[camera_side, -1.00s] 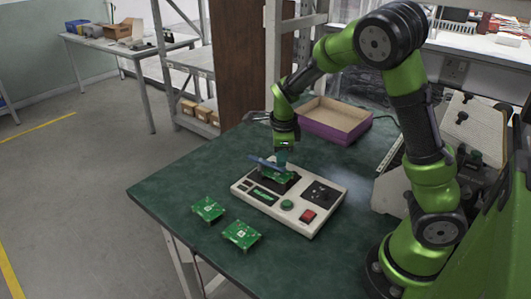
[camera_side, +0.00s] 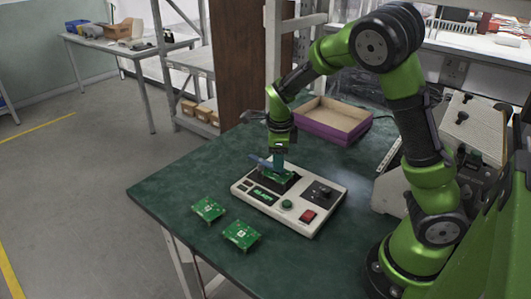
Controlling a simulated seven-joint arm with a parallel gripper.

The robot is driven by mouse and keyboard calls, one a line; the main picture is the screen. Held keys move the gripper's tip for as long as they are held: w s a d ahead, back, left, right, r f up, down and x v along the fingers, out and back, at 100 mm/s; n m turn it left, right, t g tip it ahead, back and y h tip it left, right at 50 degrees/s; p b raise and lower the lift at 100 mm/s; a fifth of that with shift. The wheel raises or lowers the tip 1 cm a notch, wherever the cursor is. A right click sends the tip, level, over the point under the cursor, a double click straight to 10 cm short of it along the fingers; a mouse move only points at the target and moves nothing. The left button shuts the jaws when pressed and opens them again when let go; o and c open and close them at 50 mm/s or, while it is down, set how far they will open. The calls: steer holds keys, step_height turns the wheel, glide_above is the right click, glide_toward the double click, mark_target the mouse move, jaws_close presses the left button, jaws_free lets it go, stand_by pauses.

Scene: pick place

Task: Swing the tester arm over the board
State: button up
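The white tester (camera_side: 262,208) lies on the green table, with a red button, a green round button and a small display (camera_side: 263,195) that shows light green marks too small to read. A green circuit board (camera_side: 277,175) is at the tester's dark back-left bay, partly hidden by my gripper. My gripper (camera_side: 278,166) points down right over this board; whether its fingers touch the board or are shut cannot be told. A blue-grey bar (camera_side: 259,162) sticks out left beside the fingertips; it may be the tester arm. A dark square with a knob (camera_side: 320,193) is on the tester's right.
Two loose green boards (camera_side: 208,209) and (camera_side: 241,235) lie on the table (camera_side: 165,190) in front of the tester. A purple-sided open box (camera_side: 332,120) stands behind. The table's left part is clear up to its edge.

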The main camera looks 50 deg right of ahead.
steer(key=shift+r, duration=0.1)
step_height(320, 180, up, 16)
steer(key=s+a, duration=0.1)
steer(key=a, duration=0.1)
steer(key=shift+s+a+r, duration=0.15)
steer(key=shift+s+a, duration=0.2)
steer(key=shift+s, duration=0.05)
steer(key=s+a+n+t+y, duration=0.2)
steer(key=s+n, duration=0.5)
steer(key=n, duration=0.5)
steer(key=s+a+n+t+y, duration=0.1)
steer(key=s+a+n+t, duration=0.3)
steer(key=n, duration=0.9)
steer(key=shift+s+a+f+y, duration=0.4)
steer(key=shift+s+a+f, duration=0.05)
steer(key=shift+s+a, duration=1.15)
